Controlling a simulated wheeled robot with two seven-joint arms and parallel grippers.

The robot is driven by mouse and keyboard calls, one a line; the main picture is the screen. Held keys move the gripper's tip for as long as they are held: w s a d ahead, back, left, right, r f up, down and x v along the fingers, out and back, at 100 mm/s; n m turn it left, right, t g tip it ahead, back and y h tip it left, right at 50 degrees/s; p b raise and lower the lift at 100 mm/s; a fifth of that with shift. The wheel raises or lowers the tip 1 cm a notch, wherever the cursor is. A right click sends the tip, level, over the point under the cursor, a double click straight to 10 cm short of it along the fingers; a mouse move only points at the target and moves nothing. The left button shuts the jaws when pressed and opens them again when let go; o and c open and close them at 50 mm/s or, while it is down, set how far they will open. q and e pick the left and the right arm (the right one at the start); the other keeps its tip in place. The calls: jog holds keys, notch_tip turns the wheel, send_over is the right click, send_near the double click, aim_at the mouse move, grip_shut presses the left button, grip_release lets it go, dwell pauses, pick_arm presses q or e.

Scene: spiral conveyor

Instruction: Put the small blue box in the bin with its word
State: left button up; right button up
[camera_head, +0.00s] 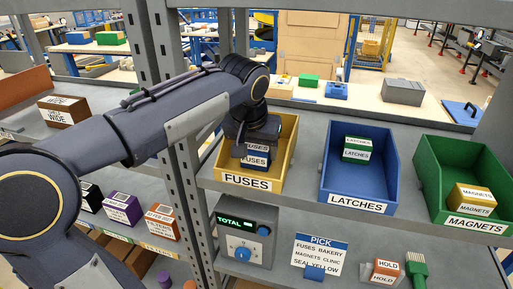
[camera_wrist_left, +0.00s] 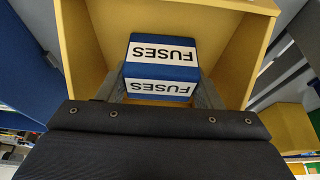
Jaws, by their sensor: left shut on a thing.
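The small blue box (camera_head: 257,157) has white labels that read FUSES. It is inside the yellow bin (camera_head: 247,181), whose front label also reads FUSES. My left gripper (camera_head: 257,137) reaches down into this bin and is shut on the box. In the left wrist view the blue box (camera_wrist_left: 161,68) sits between the two fingers (camera_wrist_left: 160,90), with the yellow bin (camera_wrist_left: 86,45) around it. I cannot tell whether the box touches the bin's floor. My right gripper is not in view.
A blue LATCHES bin (camera_head: 335,190) holds a green box (camera_head: 357,150). A green MAGNETS bin (camera_head: 445,165) holds a yellow box (camera_head: 472,201). A grey upright (camera_head: 185,190) stands left of the yellow bin. A scale (camera_head: 247,235) and a PICK sign (camera_head: 319,257) stand below.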

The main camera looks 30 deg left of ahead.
pick_arm(q)
jog(key=o, duration=1)
jog(key=shift+c, duration=0.2)
jog(key=shift+r, duration=0.3)
jog(key=p+v, duration=0.1)
jog(key=v, duration=1.1)
jog(key=s+d+f+h, duration=0.2)
jog(key=s+f, duration=0.6)
jog(key=f, duration=0.4)
jog(key=s+d+f+t+h, duration=0.1)
jog(key=s+d+f, duration=0.3)
jog(key=s+f, duration=0.5)
notch_tip(320, 180, down, 3)
jog(key=shift+f+m+h, duration=0.25)
jog(key=shift+m+h, duration=0.15)
jog(key=shift+h, duration=0.5)
jog(key=shift+d, duration=0.1)
